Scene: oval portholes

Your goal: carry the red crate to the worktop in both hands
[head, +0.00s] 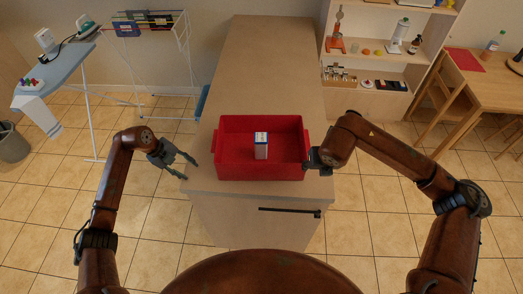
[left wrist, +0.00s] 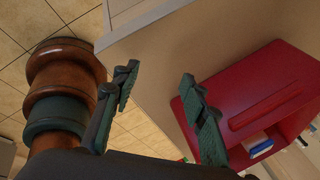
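The red crate (head: 230,171) sits on the near end of a long beige worktop (head: 265,60), with a handle on its left and right sides. A small white and blue box (head: 261,151) stands upright inside it. My left gripper (head: 189,170) is open and empty, to the left of the crate and apart from it. In the left wrist view, its spread fingers (left wrist: 158,75) show with the crate (left wrist: 275,85) to the right. My right gripper (head: 311,160) is at the crate's right handle. Its fingers are too hidden to tell whether they grip it.
A drawer front with a dark bar handle (head: 289,211) faces me below the crate. The worktop behind the crate is bare. An ironing board (head: 55,70) and drying rack (head: 155,60) stand left. Shelves (head: 375,65) and a wooden table (head: 485,75) stand right.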

